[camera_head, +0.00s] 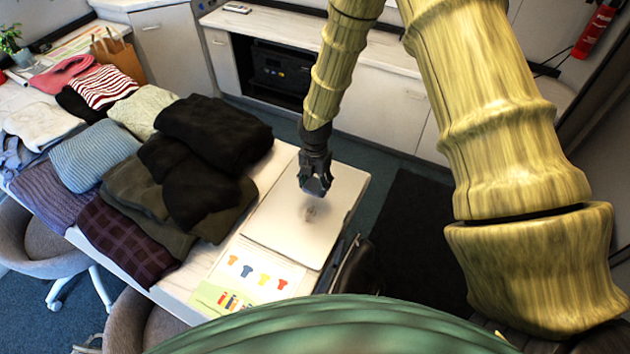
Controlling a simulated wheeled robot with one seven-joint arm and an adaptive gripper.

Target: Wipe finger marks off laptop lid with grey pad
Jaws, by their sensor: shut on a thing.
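The closed laptop (285,231) lies flat near the right end of the table, its silver-white lid facing up. A dark smudge (312,213) shows near the middle of the lid. My gripper (317,190) points down over the upper part of the lid, just above the smudge in the picture. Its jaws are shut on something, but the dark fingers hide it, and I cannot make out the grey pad. I cannot tell whether the gripper touches the lid.
Several folded clothes (120,165) cover the table left of the laptop, a black garment (213,130) closest. A printed sheet with coloured shirts (252,275) lies by the laptop's lower edge. A chair (40,240) stands at the left. A dark mat (420,230) covers the floor at right.

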